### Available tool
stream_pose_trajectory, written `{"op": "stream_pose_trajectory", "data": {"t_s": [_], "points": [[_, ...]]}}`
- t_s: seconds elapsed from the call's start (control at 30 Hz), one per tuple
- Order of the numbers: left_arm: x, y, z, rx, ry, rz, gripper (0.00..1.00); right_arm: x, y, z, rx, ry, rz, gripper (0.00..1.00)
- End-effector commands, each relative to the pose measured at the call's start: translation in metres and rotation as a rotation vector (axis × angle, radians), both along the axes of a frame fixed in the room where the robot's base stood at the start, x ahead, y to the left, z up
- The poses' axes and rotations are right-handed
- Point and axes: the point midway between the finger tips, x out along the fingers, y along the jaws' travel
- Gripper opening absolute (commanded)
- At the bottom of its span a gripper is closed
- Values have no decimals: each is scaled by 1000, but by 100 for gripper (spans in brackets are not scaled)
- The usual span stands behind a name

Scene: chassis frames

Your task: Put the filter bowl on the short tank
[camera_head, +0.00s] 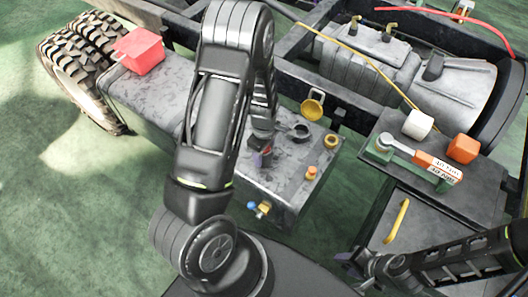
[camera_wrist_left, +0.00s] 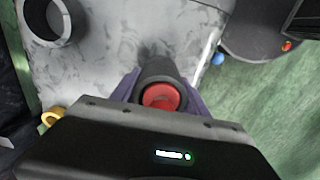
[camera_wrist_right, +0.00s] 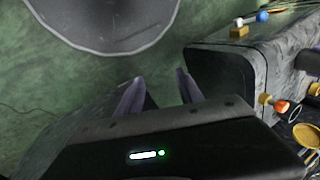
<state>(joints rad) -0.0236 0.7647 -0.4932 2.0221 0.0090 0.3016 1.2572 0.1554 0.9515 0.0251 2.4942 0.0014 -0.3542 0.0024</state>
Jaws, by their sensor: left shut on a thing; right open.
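My left gripper (camera_head: 262,158) is shut on a dark round part with a red centre (camera_wrist_left: 162,97), which I take for the filter bowl. Its purple fingers sit on both sides of it. In the head view the bowl is mostly hidden by my arm. It is over the grey mottled tank (camera_head: 286,184), which I take for the short tank; whether it touches the top I cannot tell. A dark open ring (camera_head: 300,132) stands on the tank top beside it, also in the left wrist view (camera_wrist_left: 45,20). My right gripper (camera_wrist_right: 160,92) is open and empty, away from the tank.
A yellow ring (camera_head: 330,141) and an orange cap (camera_head: 311,173) are on the tank's right side. A yellow cup (camera_head: 313,104) is behind. A red box (camera_head: 139,49) sits on the grey body at left. A side table (camera_head: 484,190) holds white and orange blocks and a tool.

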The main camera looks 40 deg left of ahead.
Motion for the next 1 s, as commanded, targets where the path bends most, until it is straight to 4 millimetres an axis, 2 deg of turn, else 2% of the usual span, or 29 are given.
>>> {"op": "stream_pose_trajectory", "data": {"t_s": [0.37,0.4,0.6,0.63,1.0], "points": [[1,0,-5,0,-2,0,3,0,0,-4,1,-1,1,44],[0,0,-3,0,-2,0,56,0,0,-2,1,-1,0,44],[0,0,-3,0,-1,0,72,0,0,-2,1,-1,1,44],[0,0,-3,0,-1,0,75,0,0,-2,1,-1,1,44],[1,0,3,0,-2,-1,75,0,0,2,0,0,0,44]]}}
